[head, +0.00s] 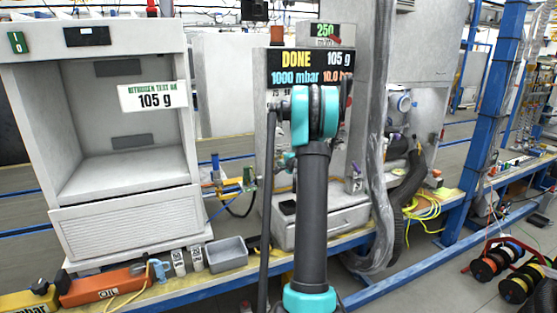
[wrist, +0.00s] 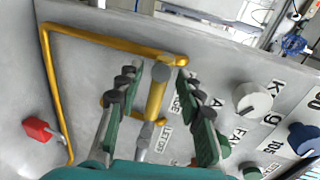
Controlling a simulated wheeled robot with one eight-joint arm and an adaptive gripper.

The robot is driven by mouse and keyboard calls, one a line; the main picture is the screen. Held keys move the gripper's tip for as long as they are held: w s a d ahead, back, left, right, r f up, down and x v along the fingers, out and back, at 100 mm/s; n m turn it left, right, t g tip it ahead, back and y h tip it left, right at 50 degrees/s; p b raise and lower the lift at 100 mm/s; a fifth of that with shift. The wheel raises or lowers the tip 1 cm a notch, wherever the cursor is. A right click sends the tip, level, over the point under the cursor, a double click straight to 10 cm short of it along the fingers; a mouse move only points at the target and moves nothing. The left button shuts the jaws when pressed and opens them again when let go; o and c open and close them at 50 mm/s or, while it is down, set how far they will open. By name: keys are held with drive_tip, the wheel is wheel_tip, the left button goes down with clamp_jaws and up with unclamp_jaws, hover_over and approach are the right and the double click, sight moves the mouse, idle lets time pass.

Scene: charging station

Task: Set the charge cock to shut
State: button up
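In the wrist view my gripper (wrist: 160,70) is open, its two green and dark fingers on either side of a brass, bar-like piece (wrist: 156,98) at the grey panel (wrist: 85,85). This piece appears to be the charge cock's handle; gaps show between it and both fingers. A label reading "LET OFF" (wrist: 166,138) is beside it, and another label, partly hidden by the right finger, ends in "GE". A bent brass pipe (wrist: 110,38) runs above and to the left. In the head view my arm hides the cock and gripper.
In the wrist view a red handle (wrist: 38,130) is at left; a white knob (wrist: 252,98) and a blue knob (wrist: 303,140) are at right. In the head view a display (head: 311,67) reads "DONE 105 g". A white cabinet (head: 110,120) stands left.

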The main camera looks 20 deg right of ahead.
drive_tip(key=s+r, duration=0.2)
drive_tip(key=s, duration=0.8)
drive_tip(key=shift+s, duration=0.25)
drive_tip(key=s+a+f+n+g+y, duration=0.1)
drive_tip(key=s+a+f+n+g, duration=0.15)
drive_tip(key=s+a, duration=0.35)
drive_tip(key=s+a+f+n+g+y, duration=0.15)
drive_tip(key=s+a+n, duration=0.25)
drive_tip(key=a, duration=0.5)
drive_tip(key=s+a+f+n+g+y, duration=0.1)
drive_tip(key=s+a+n+g, duration=0.15)
drive_tip(key=s+a, duration=0.35)
drive_tip(key=s+a+f+n+g+h, duration=0.2)
drive_tip(key=s+f+n, duration=0.2)
drive_tip(key=s, duration=0.8)
drive_tip(key=s+a+f+n+g+h, duration=0.2)
drive_tip(key=s+a+f+n+g, duration=0.1)
drive_tip(key=s, duration=0.9)
wheel_tip(320, 180, down, 3)
drive_tip(key=shift+r+n, duration=0.15)
drive_tip(key=shift+n, duration=0.55)
